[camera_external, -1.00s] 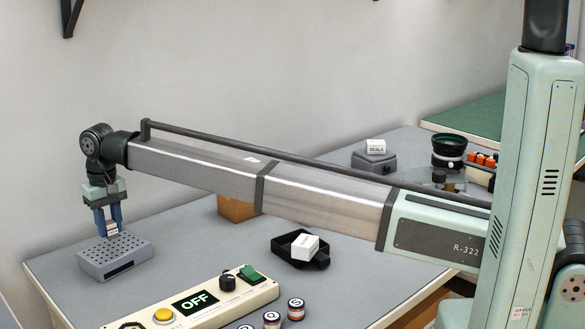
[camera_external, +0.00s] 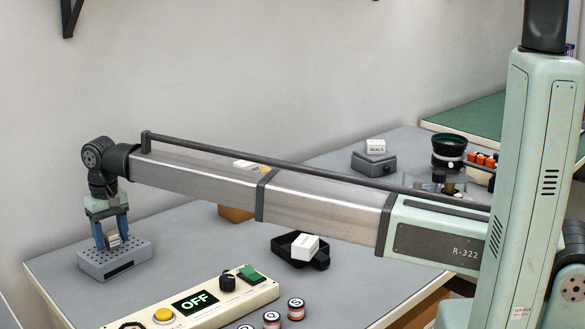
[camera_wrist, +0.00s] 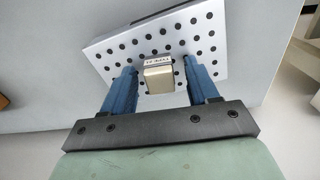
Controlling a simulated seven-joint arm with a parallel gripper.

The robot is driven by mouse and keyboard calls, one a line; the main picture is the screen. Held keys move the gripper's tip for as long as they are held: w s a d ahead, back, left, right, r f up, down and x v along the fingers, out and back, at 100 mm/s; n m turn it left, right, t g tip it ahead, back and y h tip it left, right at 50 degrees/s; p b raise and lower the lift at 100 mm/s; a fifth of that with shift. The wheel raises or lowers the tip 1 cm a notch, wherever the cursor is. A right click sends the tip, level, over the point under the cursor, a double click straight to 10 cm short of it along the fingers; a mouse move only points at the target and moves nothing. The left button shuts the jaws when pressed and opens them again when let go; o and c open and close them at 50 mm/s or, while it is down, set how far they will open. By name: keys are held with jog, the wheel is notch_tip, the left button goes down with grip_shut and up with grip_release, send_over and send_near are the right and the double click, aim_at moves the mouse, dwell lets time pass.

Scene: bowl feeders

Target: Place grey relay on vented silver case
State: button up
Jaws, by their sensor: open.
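The vented silver case (camera_external: 128,267) sits at the far left of the bench. It is a flat box with rows of round holes in its top, which also shows in the wrist view (camera_wrist: 205,32). The grey relay (camera_wrist: 158,80), a small beige-grey block with a printed label, stands on the perforated top. It also shows small in the external view (camera_external: 114,240). My gripper (camera_external: 112,244) is open, with its blue fingers spread on either side of the relay. In the wrist view a gap shows between the relay and each finger (camera_wrist: 163,88).
A black tray (camera_external: 284,247) with a white box (camera_external: 305,247) stands mid-bench. A control panel (camera_external: 215,302) reading OFF lies in front, beside several striped cylinders. A grey pedestal (camera_external: 373,163) carries a box marked SEALS. A cardboard box (camera_external: 236,214) is partly behind my arm.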

aim_at(111, 233)
notch_tip(111, 233, up, 12)
jog(key=shift+r, duration=0.15)
dwell(0.6)
jog(key=shift+w, duration=0.1)
dwell(0.4)
